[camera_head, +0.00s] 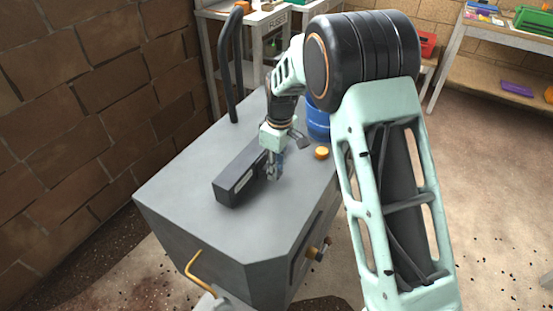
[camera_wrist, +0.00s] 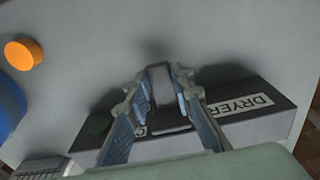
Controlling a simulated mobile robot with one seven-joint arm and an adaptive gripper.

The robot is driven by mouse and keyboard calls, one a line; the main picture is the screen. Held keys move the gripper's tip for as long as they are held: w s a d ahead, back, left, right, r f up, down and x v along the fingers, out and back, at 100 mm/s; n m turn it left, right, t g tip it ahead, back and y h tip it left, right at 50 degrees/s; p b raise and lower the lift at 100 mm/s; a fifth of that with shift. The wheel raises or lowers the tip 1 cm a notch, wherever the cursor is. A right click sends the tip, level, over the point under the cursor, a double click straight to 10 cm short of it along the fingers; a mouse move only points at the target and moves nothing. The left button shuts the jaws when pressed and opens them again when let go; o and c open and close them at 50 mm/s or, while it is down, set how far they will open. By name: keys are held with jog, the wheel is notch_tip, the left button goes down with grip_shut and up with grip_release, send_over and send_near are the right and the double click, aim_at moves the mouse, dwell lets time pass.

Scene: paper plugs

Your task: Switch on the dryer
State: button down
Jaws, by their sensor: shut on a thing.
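The dryer's control box is a long dark box (camera_head: 228,192) on top of a grey cabinet. In the wrist view the box (camera_wrist: 275,122) carries a white DRYER label (camera_wrist: 240,106). A dark grey switch lever (camera_wrist: 162,88) stands up from the box beside the label. My gripper (camera_wrist: 163,82) has one finger on each side of this lever and is shut on it. In the head view my gripper (camera_head: 273,172) points down at the box's right side and hides the lever. A second label is mostly hidden behind the left finger. A dark green button (camera_wrist: 97,123) sits left of it.
The grey cabinet top (camera_head: 180,185) is mostly clear. An orange knob (camera_head: 321,152) and a blue container (camera_head: 318,121) are right of my gripper. A black curved pipe (camera_head: 230,65) rises at the back. A brick wall (camera_head: 90,100) stands at left.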

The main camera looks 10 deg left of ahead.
jog(key=r+h+p, duration=0.1)
jog(key=p, duration=0.1)
jog(key=r+h+p, duration=0.1)
jog(key=p, duration=0.1)
jog(key=shift+w+a+g+h, duration=0.15)
jog(key=shift+a+g+h, duration=0.15)
jog(key=shift+g, duration=0.1)
jog(key=shift+w+a+r+g+h+p, duration=0.15)
jog(key=shift+a+g+h+p, duration=0.1)
jog(key=shift+h+p, duration=0.45)
jog(key=shift+a+r+g+h+p, duration=0.15)
jog(key=shift+a+g+h+p, duration=0.1)
jog(key=shift+h+p, duration=0.45)
jog(key=shift+r, duration=0.1)
jog(key=c, duration=1.7)
grip_release()
jog(key=shift+v, duration=3.75)
jog(key=shift+a, duration=0.2)
